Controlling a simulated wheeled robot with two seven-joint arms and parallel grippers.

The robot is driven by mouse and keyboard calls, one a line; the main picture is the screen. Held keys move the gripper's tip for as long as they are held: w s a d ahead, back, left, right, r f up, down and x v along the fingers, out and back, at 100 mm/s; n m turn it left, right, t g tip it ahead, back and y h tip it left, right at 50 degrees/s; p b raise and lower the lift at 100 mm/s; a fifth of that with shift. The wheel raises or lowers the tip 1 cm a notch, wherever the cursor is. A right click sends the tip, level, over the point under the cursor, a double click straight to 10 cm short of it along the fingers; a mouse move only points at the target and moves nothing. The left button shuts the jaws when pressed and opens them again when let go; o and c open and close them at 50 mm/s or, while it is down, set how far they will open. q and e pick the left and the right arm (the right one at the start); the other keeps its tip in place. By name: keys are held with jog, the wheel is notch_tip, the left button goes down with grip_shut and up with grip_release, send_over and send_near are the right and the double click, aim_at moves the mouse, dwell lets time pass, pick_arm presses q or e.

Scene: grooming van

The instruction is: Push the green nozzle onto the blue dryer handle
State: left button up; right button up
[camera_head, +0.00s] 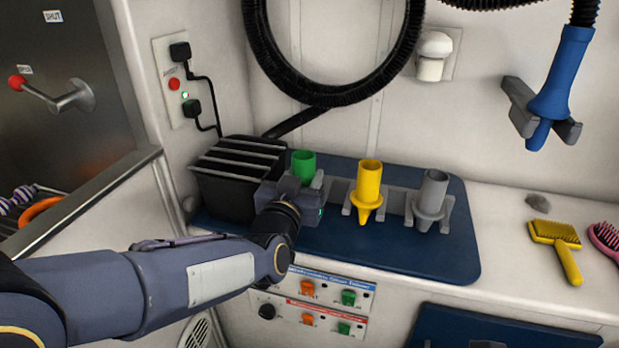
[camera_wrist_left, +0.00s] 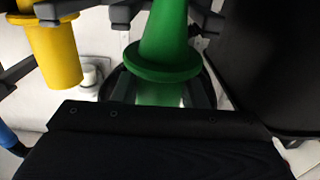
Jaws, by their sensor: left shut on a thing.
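The green nozzle (camera_head: 303,166) stands upright in the left of the nozzle row in the head view. My left gripper (camera_head: 300,190) is shut around its lower part and hides it there. I cannot tell whether the nozzle still sits in a holder. In the left wrist view the nozzle (camera_wrist_left: 164,55) fills the middle, with its flange in plain sight. The blue dryer handle (camera_head: 562,75) hangs from a black hose at the upper right, narrow end down, in a grey wall bracket (camera_head: 522,105). It is well apart from the nozzle. My right gripper is not in view.
A yellow nozzle (camera_head: 369,181) and a grey nozzle (camera_head: 431,197) stand in holders on the blue mat (camera_head: 400,255). A black ribbed box (camera_head: 225,180) is close left of my gripper. A yellow brush (camera_head: 556,240) and a pink brush (camera_head: 606,237) lie at the right.

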pick_arm(q)
jog(key=p+v, duration=0.2)
jog(key=v, duration=0.4)
jog(key=shift+s+r, duration=0.2)
jog(key=shift+r, duration=0.05)
dwell(1.1)
